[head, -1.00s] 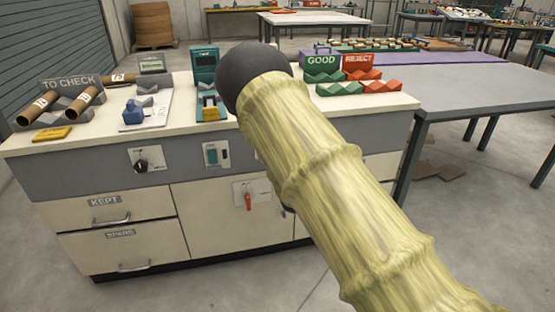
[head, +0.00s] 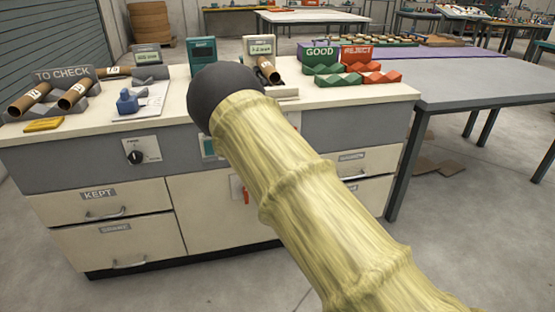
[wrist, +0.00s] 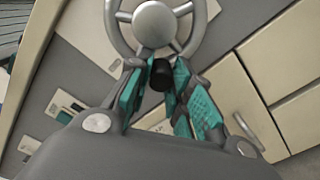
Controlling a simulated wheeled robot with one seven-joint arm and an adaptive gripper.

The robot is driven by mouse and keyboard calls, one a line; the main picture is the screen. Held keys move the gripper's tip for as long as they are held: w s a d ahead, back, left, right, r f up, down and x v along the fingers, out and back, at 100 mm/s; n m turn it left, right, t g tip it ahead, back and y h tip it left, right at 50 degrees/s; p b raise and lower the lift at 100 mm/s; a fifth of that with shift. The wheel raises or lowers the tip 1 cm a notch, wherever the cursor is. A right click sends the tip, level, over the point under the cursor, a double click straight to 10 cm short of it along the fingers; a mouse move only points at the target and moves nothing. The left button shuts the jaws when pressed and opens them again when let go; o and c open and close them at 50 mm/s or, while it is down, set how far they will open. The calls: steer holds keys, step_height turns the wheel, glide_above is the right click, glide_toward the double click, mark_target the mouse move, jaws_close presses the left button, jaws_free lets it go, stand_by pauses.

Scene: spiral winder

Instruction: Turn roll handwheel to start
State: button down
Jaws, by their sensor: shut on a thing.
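In the wrist view the grey handwheel (wrist: 117,38) shows its rim, spokes and round hub on the grey cabinet front. My gripper (wrist: 160,72) has its teal-padded fingers on both sides of the wheel's short dark handle knob (wrist: 160,80), closed on it at the rim's lower side. In the head view the handwheel and gripper are hidden behind my own yellowish arm.
The cabinet top (head: 190,118) carries a TO CHECK rack (head: 62,74) with cardboard rolls at left, and GOOD (head: 320,56) and REJECT (head: 357,56) racks at right. A dial (head: 136,157) is on the front. A grey table (head: 480,85) stands at right.

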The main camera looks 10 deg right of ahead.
steer(key=shift+d+f+n+b, duration=0.25)
steer(key=shift+d+n, duration=0.25)
steer(key=shift+n, duration=0.75)
steer(key=shift+d+f+n+b, duration=0.1)
steer(key=shift+d+n+b, duration=0.35)
steer(key=shift+n, duration=0.85)
steer(key=shift+d+f+n+b, duration=0.25)
steer(key=shift+d+n, duration=0.3)
steer(key=shift+n, duration=0.7)
steer(key=shift+r, duration=0.1)
steer(key=c, duration=1.3)
jaws_free()
steer(key=shift+d, duration=0.1)
steer(key=s, duration=1.2)
steer(key=shift+d, duration=0.15)
